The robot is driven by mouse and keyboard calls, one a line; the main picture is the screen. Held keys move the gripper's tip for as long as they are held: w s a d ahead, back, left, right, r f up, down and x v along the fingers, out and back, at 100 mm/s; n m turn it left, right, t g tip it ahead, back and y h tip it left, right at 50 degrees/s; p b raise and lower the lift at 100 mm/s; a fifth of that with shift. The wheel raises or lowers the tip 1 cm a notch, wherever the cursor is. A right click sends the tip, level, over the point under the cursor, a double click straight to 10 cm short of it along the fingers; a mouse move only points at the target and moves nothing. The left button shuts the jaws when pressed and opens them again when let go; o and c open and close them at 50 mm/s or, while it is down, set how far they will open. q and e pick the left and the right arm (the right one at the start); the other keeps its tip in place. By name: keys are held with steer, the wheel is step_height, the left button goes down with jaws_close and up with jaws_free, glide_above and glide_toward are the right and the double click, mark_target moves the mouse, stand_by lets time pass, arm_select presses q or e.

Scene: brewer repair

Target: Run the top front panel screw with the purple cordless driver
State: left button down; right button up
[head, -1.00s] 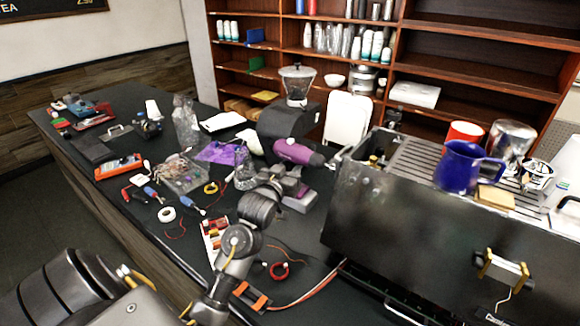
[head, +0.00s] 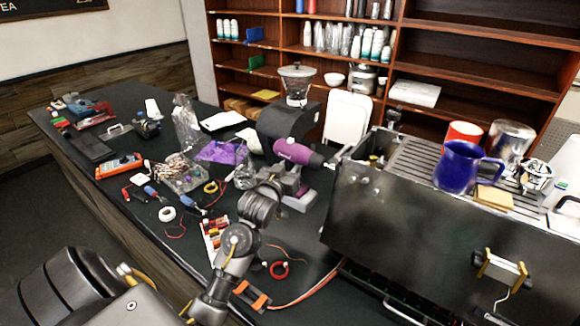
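The purple cordless driver (head: 295,152) stands upright beside the brewer, its nose pointing right toward the brewer's left end. Its purple-and-grey base (head: 299,202) shows below. My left gripper (head: 288,180) is around the driver's handle and appears shut on it; the fingers hide most of the handle. The brewer's dark metal front panel (head: 415,230) faces me on the right. A small light spot (head: 364,180) near its upper left may be a screw, but it is too small to tell. The driver's nose is apart from this spot. My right gripper is not in view.
A blue mug (head: 460,167), a red cup (head: 465,132) and a steel pitcher (head: 510,142) stand on the brewer. A grinder (head: 290,115) is behind the driver. Loose tools, tape (head: 167,214) and wires clutter the black counter (head: 150,240) at left.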

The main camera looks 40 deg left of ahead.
arm_select(q)
steer(key=shift+a+r, duration=0.3)
steer(key=shift+a, duration=0.3)
steer(key=shift+a+p, duration=0.55)
steer(key=shift+a, duration=0.85)
steer(key=shift+a+f, duration=0.1)
